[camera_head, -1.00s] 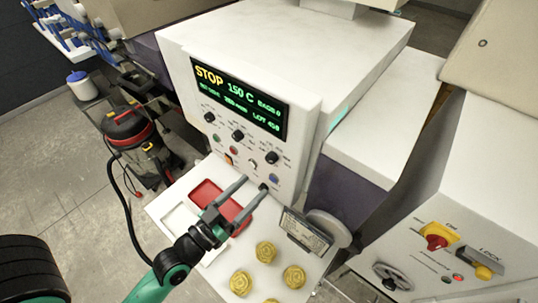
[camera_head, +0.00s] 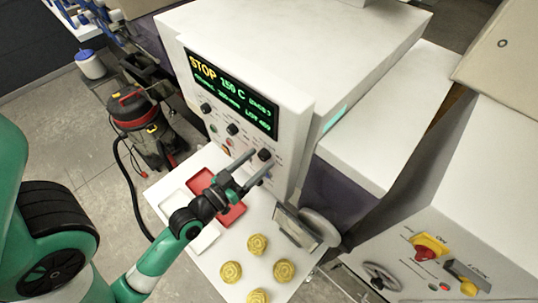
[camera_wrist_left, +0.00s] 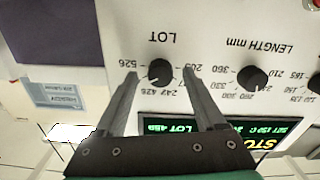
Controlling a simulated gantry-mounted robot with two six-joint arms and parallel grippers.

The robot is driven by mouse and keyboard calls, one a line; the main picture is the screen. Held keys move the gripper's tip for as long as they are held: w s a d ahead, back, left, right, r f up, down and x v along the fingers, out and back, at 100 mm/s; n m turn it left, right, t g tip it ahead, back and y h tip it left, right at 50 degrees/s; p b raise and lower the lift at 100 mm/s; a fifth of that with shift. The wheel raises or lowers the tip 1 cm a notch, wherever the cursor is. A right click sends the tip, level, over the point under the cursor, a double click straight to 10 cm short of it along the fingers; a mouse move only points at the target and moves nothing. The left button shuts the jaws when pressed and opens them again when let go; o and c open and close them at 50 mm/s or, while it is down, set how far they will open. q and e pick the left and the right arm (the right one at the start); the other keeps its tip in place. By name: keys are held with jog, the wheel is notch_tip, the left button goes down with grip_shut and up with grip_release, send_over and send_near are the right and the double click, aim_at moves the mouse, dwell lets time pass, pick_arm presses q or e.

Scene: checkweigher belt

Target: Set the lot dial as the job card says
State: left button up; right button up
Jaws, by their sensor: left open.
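The lot dial (camera_head: 264,154) is the black knob at the lower right of the white control panel. In the left wrist view the lot dial (camera_wrist_left: 160,71) appears upside down among printed numbers, its pale mark towards the lower left. My left gripper (camera_head: 258,163) is open, its fingers pointing at this dial. In the wrist view the fingers (camera_wrist_left: 160,72) lie on both sides of the knob, with gaps; contact cannot be told. The green display (camera_head: 230,88) shows STOP, 150 C and a lot line. A card on a stand (camera_head: 296,229) is too small to read.
Other knobs (camera_head: 233,129) sit left of the lot dial. Below the panel, a white shelf holds a red tray (camera_head: 230,213) and several yellow round pieces (camera_head: 257,244). A red-and-black vacuum (camera_head: 140,120) stands at left. A red knob (camera_head: 428,247) is on the right-hand box.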

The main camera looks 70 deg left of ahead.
pick_arm(q)
jog(key=shift+w+a, duration=0.1)
jog(key=shift+w, duration=0.05)
jog(key=shift+c, duration=0.6)
grip_shut()
jog(key=shift+n, duration=0.4)
jog(key=n+p, duration=0.1)
jog(key=n, duration=0.1)
jog(key=shift+n+p, duration=0.35)
jog(key=shift+n, duration=0.05)
jog(key=shift+n+p, duration=0.55)
jog(key=shift+n, duration=1.55)
